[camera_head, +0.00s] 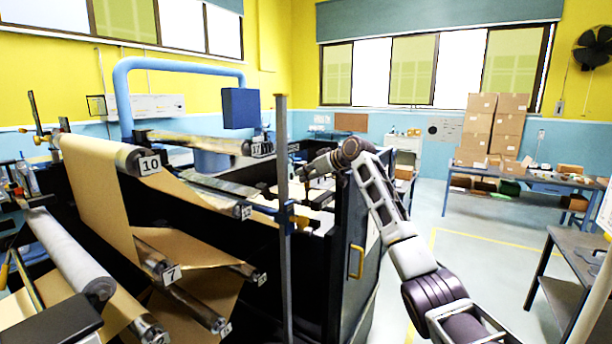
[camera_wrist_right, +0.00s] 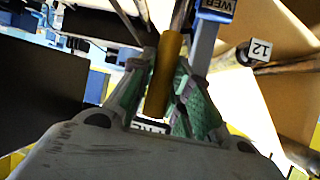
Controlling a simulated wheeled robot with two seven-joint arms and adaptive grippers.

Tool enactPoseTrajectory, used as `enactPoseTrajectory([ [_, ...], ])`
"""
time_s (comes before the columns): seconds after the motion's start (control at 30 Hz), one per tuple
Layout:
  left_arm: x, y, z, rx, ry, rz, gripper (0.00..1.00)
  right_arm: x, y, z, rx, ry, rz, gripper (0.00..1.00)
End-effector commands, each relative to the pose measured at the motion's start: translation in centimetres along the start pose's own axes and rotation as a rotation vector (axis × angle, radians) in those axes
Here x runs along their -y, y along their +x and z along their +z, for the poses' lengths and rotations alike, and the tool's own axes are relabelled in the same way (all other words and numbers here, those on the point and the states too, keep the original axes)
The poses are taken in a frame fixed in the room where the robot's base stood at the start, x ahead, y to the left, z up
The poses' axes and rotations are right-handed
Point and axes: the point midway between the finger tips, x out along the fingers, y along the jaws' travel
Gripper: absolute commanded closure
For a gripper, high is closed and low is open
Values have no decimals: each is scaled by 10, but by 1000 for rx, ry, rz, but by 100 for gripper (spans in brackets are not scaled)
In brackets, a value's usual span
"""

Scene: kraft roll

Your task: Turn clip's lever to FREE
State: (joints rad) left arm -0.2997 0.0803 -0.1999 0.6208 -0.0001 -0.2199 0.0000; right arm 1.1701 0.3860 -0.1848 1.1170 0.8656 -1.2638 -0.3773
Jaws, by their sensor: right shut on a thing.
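The yellow lever (camera_wrist_right: 166,72) stands between the green-padded fingers of my right gripper (camera_wrist_right: 160,98) in the right wrist view. The gripper is shut on it. A partly hidden white label (camera_wrist_right: 150,126) shows at the lever's lower end; its word cannot be read. A blue part (camera_wrist_right: 217,12) with a label reading "WEB" is just right of the lever's top. In the head view my right gripper (camera_head: 312,168) reaches over the machine's near right side, small and partly lost among the rollers. The lever's setting cannot be told. My left gripper is not in view.
Roller 12 (camera_wrist_right: 262,52) and brown paper lie close right of the gripper in the wrist view. In the head view an upright grey post (camera_head: 283,200) and a dark panel with a yellow handle (camera_head: 356,262) stand close by. Open floor (camera_head: 470,270) lies to the right.

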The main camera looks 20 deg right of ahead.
Motion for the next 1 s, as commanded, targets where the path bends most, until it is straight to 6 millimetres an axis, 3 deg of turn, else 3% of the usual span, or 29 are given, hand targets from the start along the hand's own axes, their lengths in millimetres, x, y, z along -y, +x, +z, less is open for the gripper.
enactPoseTrajectory([
  [0.13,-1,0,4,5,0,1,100,-1,-1,0,-2,5,1,100],
  [0.17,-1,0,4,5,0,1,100,-1,-1,0,-2,5,1,78],
  [0.3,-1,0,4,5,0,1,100,-1,0,0,-1,4,1,60],
  [0.73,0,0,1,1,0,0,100,-1,-2,0,-1,1,1,59],
  [1.0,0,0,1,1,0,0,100,-2,-17,0,0,1,2,59],
])
